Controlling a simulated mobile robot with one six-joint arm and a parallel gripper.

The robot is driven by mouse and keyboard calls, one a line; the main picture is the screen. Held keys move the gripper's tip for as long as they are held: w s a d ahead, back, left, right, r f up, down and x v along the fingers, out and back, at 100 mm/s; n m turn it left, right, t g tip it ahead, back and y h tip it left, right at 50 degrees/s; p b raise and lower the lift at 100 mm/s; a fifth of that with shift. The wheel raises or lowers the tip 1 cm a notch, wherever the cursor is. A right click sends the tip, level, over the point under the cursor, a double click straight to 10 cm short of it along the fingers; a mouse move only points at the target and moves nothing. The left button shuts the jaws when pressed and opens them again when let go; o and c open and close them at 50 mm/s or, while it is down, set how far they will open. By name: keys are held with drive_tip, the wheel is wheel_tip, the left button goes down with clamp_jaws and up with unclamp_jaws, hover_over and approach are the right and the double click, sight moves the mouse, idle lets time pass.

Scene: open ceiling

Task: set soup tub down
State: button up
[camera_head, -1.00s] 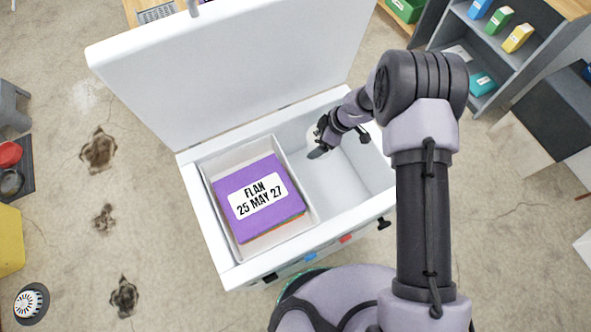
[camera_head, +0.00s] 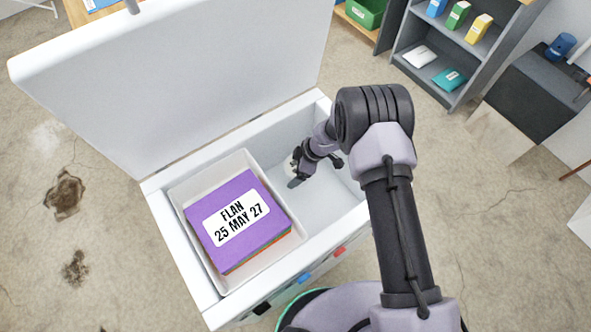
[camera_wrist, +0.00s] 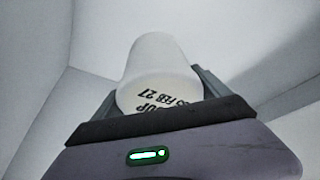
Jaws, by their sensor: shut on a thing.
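The soup tub (camera_wrist: 160,72) is a white rounded tub with black print, partly readable as "...UP" and "...FEB 27", in the wrist view. My gripper (camera_wrist: 158,98) is shut on it, a finger on each side. In the head view my gripper (camera_head: 297,172) is down inside the right part of the open white chest freezer (camera_head: 165,185). Only a small pale piece of the tub shows there beside the fingers. Whether the tub's base touches the freezer floor cannot be told.
A white bin (camera_head: 180,192) fills the left part of the freezer and holds a purple box (camera_head: 262,236) labelled "FLAN 25 MAY 27". The freezer floor (camera_head: 325,195) right of my gripper is bare. The raised lid (camera_head: 180,80) stands behind. Grey shelves (camera_head: 440,80) are at upper right.

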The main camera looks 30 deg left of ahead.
drive_tip(key=o, duration=1.8)
drive_tip(key=shift+f, duration=0.1)
drive_tip(key=shift+o, duration=0.2)
drive_tip(key=p+v, duration=0.7)
drive_tip(key=v, duration=0.5)
drive_tip(key=shift+w, duration=0.1)
